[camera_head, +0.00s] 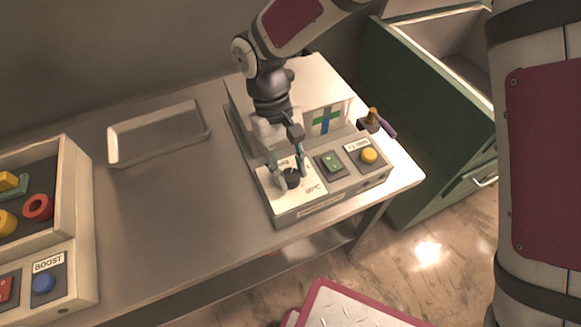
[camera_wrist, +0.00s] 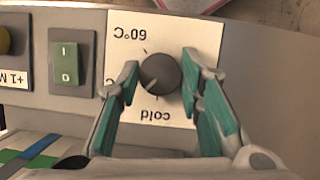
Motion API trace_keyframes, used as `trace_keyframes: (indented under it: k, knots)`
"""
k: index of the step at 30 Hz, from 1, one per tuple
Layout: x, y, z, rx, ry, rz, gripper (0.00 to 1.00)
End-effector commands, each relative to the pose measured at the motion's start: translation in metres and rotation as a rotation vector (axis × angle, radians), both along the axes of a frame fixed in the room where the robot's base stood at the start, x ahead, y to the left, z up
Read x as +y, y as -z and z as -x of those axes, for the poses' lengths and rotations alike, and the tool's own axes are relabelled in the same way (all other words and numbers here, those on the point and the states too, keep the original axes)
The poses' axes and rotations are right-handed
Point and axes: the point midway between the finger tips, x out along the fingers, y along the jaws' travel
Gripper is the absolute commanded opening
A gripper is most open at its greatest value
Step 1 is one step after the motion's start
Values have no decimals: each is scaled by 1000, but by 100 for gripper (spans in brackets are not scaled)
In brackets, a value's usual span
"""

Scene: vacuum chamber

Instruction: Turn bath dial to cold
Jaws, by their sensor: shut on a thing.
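The bath dial (camera_wrist: 160,75) is a round dark knob on a white plate (camera_wrist: 125,35) marked "60°C" and "cold". In the wrist view its pointer mark is towards the lower left, near the "cold" label (camera_wrist: 158,115); exactly where it points is hard to tell. The dial also shows in the head view (camera_head: 292,179), at the left end of the bath's front panel (camera_head: 310,196). My gripper (camera_head: 290,172) comes down from above, with its teal fingers on either side of the dial, shut on it. In the wrist view my gripper (camera_wrist: 162,82) frames the knob.
A green rocker switch (camera_head: 331,162) and a yellow button (camera_head: 369,156) sit right of the dial. An empty tray (camera_head: 158,134) lies on the bench. A panel with a blue button (camera_head: 43,283) stands at left. An open green drawer (camera_head: 430,110) is at right.

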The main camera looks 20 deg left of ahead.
Motion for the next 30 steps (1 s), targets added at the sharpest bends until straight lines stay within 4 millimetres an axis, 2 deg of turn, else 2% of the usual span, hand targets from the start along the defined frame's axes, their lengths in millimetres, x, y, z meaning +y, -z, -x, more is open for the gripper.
trace_keyframes:
  k: [18,30]
  knots:
    - [2,0,2,-3,-531,-3,5]
    - [2,0,3,-2,-680,-3,5]
